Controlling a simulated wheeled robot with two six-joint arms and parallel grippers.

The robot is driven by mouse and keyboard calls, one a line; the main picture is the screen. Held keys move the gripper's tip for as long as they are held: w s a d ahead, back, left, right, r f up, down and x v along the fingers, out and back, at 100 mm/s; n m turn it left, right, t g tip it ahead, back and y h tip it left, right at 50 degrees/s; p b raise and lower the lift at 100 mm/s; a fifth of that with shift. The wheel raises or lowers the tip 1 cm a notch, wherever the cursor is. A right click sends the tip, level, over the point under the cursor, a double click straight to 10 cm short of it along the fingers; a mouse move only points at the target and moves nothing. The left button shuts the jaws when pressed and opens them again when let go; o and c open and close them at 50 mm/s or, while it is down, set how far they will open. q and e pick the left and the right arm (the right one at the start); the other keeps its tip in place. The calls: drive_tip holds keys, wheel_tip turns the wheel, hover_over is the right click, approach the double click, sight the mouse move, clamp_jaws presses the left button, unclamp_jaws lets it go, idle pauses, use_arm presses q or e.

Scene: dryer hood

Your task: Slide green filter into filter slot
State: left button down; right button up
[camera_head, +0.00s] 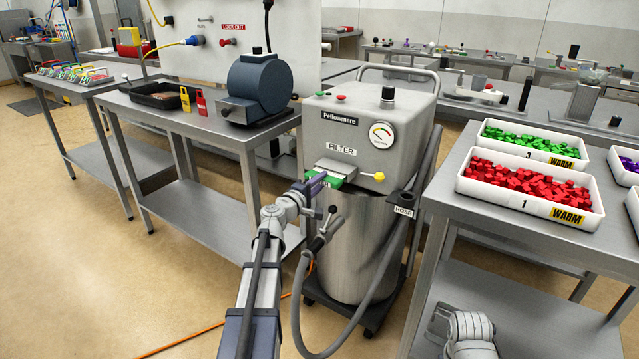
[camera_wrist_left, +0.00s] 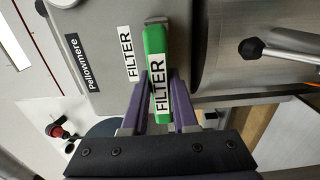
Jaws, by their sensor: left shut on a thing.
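The green filter (camera_wrist_left: 154,45) has a white label reading FILTER and sits between the purple fingers of my left gripper (camera_wrist_left: 160,95), which is shut on it. In the head view the green filter (camera_head: 331,178) shows at the front of the grey Pellowmere machine (camera_head: 362,118), below its FILTER label. The filter's far end meets the metal filter slot (camera_head: 340,165); the wrist view shows a slot edge (camera_wrist_left: 156,20) right at that end. How deep it sits inside cannot be told. My right gripper is out of view; only a piece of my right arm shows at the lower right.
A yellow-knobbed lever (camera_head: 378,177) sticks out right of the slot. A grey hose (camera_head: 360,300) and its HOSE holder (camera_head: 402,205) hang at the machine's right. The right table carries white trays of red pieces (camera_head: 530,190) and green pieces (camera_head: 528,142).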

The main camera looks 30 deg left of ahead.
use_arm(q)
drive_tip(key=shift+w+d, duration=0.1)
drive_tip(key=shift+w, duration=0.95)
drive_tip(key=c, duration=0.6)
unclamp_jaws()
drive_tip(key=shift+s, duration=0.15)
drive_tip(key=s, duration=0.7)
drive_tip(key=shift+s+a, duration=0.25)
drive_tip(key=shift+a, duration=0.05)
